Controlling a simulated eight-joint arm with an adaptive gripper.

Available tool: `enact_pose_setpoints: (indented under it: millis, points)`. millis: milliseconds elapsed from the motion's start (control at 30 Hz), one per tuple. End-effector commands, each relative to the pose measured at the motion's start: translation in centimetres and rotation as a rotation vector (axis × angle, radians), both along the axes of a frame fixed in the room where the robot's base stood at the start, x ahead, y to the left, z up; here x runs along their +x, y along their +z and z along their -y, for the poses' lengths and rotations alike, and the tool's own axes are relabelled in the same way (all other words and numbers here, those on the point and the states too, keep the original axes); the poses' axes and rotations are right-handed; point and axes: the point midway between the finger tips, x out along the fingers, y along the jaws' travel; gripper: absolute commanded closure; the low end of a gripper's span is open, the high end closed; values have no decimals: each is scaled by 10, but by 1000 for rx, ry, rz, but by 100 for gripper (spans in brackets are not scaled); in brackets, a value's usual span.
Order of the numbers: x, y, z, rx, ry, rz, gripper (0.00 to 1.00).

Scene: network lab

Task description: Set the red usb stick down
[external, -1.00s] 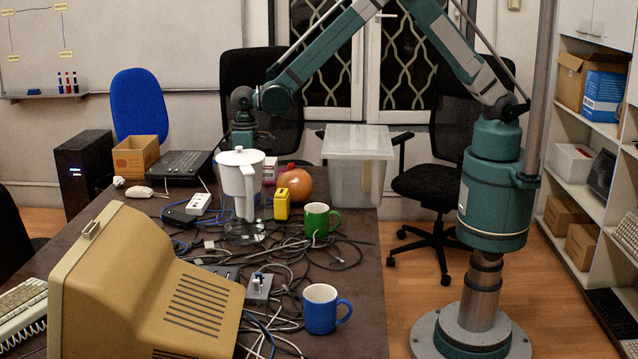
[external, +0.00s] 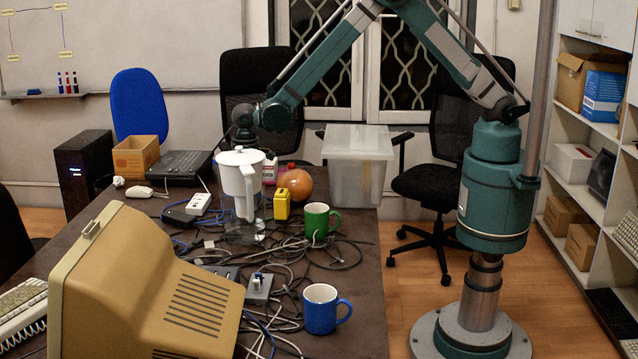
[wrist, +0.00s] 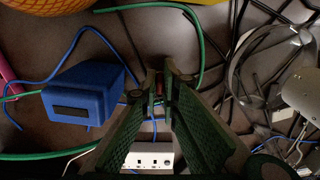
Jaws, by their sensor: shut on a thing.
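My gripper (wrist: 160,88) is in the wrist view with its two green fingers drawn together at the tips. Only a small reddish bit of the red usb stick (wrist: 160,90) shows between the fingertips; the rest is hidden by the fingers. The tips are above the dark table among cables; whether the stick touches the table cannot be told. In the external view my gripper is largely hidden behind the white-lidded pitcher (external: 240,180).
A blue box (wrist: 85,92) is left of the fingers, and a white socket block (wrist: 148,158) is below them. Cables lie all around. The external view shows a yellow box (external: 282,205), an orange pumpkin-like ball (external: 298,184) and a green mug (external: 317,219) right of the pitcher.

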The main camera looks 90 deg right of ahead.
Motion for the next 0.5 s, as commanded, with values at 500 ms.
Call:
enact_pose_setpoints:
  millis: [500]
  points:
    - [0, -5, 0, 0, 0, 0, 90]
